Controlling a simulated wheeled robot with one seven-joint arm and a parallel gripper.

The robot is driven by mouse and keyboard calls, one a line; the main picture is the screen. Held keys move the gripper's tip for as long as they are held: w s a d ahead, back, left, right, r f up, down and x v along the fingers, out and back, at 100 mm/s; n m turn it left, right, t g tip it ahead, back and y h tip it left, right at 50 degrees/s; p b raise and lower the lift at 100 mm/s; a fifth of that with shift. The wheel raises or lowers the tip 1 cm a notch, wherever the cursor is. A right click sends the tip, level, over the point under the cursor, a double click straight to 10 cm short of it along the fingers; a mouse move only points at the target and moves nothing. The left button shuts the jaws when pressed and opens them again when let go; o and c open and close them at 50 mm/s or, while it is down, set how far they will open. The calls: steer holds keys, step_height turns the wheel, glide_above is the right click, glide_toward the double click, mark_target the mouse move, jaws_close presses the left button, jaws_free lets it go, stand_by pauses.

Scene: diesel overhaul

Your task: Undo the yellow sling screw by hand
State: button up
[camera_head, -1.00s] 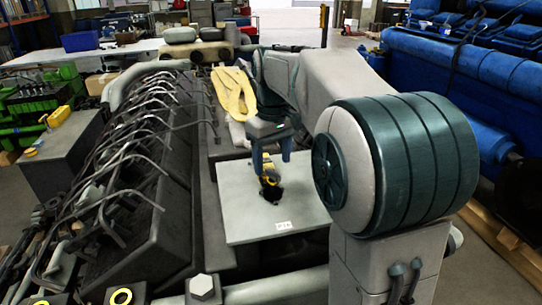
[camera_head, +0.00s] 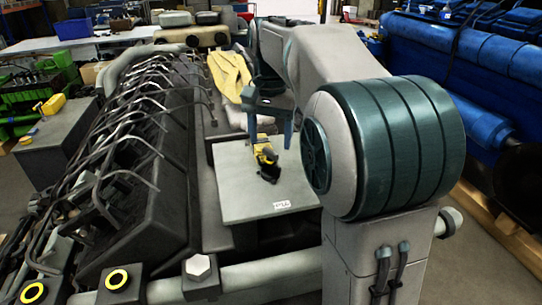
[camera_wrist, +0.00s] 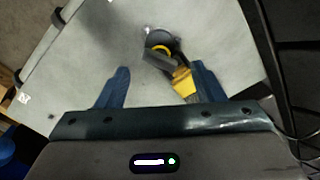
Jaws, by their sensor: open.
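The yellow sling screw (camera_head: 265,155) stands on the grey plate (camera_head: 235,190), with a black lower part beside its yellow piece. In the wrist view it shows as a dark round head with a yellow ring (camera_wrist: 160,45) and a yellow strap-like part (camera_wrist: 183,82) reaching toward my gripper. My gripper (camera_head: 270,135) is over the plate, close behind and above the screw. In the wrist view my gripper (camera_wrist: 158,80) is open, its two blue fingers apart. The yellow part lies near the right finger; I cannot tell whether they touch.
A yellow cloth-like item (camera_head: 230,75) lies behind the plate. A row of black bent pipes (camera_head: 130,130) runs along the engine at left. A large blue engine (camera_head: 470,60) stands at right. A small white label (camera_head: 282,205) is on the plate's front edge.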

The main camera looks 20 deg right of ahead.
mark_target(270, 151)
steer(key=m+b, duration=0.2)
steer(key=m, duration=0.5)
steer(key=shift+f, duration=0.15)
steer(key=m+b, duration=0.2)
steer(key=m, duration=0.4)
steer(key=shift+m, duration=0.4)
steer(key=shift+m+b, duration=0.45)
steer(key=shift+m, duration=0.05)
steer(key=shift+r+m, duration=0.25)
steer(key=shift+m, duration=0.35)
steer(key=m+p, duration=0.1)
steer(key=m, duration=0.2)
steer(key=m+p, duration=0.1)
steer(key=m, duration=0.3)
steer(key=shift+m, duration=0.3)
step_height(270, 151, down, 5)
steer(key=b, duration=0.3)
steer(key=shift+f, duration=0.15)
